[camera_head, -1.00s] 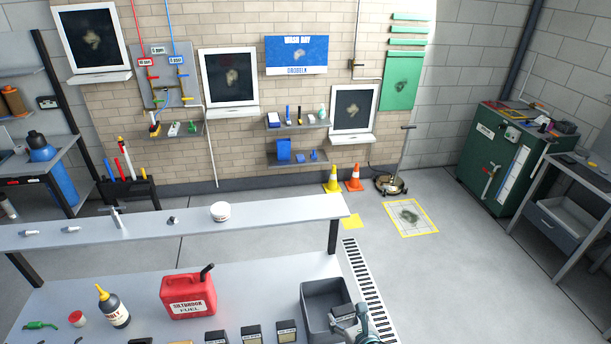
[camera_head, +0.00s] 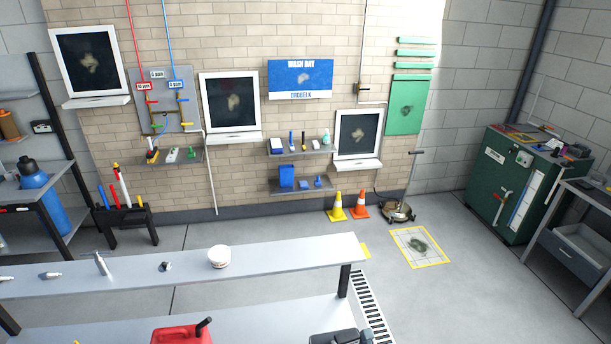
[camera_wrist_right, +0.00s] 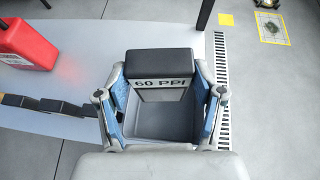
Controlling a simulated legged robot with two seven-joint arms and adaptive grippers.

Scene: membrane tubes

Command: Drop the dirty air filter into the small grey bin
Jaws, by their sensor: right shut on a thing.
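The dirty air filter (camera_wrist_right: 160,63) is a dark block with a pale "60 PPI" label. In the right wrist view, my right gripper (camera_wrist_right: 160,80) is shut on it, with a blue-padded finger at each side. The small grey bin (camera_wrist_right: 160,122) shows beneath and between the fingers, its inside partly visible below the filter. The filter looks to be above the bin; its height over it is hard to judge. In the head view only a dark shape (camera_head: 334,338) shows at the bottom edge; I cannot tell bin from filter there. My left gripper is out of view.
A red fuel can (camera_head: 182,335) stands on the bench to the left, also in the wrist view (camera_wrist_right: 25,45). A raised shelf (camera_head: 190,262) runs across behind. A floor drain grate (camera_wrist_right: 222,90) lies to the right.

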